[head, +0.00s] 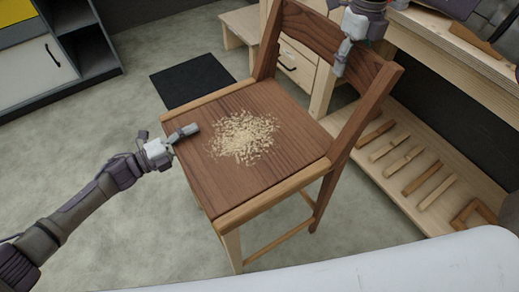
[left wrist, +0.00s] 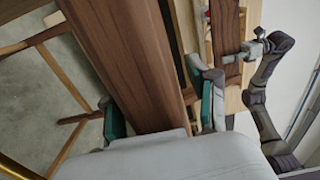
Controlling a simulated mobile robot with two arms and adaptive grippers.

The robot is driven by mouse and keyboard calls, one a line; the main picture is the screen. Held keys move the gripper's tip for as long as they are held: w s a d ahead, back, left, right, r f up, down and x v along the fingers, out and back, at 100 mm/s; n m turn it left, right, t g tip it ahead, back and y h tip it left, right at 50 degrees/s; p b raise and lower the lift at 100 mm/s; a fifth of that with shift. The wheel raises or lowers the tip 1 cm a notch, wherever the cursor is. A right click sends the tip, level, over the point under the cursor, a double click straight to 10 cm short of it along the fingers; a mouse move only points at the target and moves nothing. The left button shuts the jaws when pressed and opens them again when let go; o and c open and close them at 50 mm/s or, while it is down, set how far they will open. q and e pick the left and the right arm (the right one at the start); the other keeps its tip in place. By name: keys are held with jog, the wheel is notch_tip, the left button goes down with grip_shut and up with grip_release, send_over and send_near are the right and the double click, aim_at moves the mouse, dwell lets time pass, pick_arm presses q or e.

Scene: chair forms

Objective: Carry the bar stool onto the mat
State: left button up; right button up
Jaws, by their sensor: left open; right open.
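The bar stool (head: 215,185), brown wood with a slatted back, stands upright on the floor in the middle of the head view. Pale shavings (head: 243,137) lie on its seat. The dark mat (head: 190,82) lies flat on the floor beyond the stool. My left gripper (head: 176,140) is open at the seat's left edge. In the left wrist view its fingers (left wrist: 160,110) stand on either side of the brown seat board. My right gripper (head: 343,56) is open at the backrest's top rail; its far finger is hidden. It also shows at the backrest in the left wrist view (left wrist: 255,48).
A wooden workbench (head: 440,62) stands close on the right, with several wood pieces (head: 405,160) on its low shelf. A grey cabinet (head: 40,65) stands at the back left. A white surface (head: 400,270) crosses the bottom right. The floor (head: 95,130) on the left is clear.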

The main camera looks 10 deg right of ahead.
pick_arm(q)
grip_shut()
pick_arm(e)
grip_shut()
pick_arm(q)
jog(key=shift+w+r, duration=0.15)
jog(key=shift+r, duration=0.2)
pick_arm(e)
jog(key=shift+w+r, duration=0.2)
jog(key=shift+r, duration=0.1)
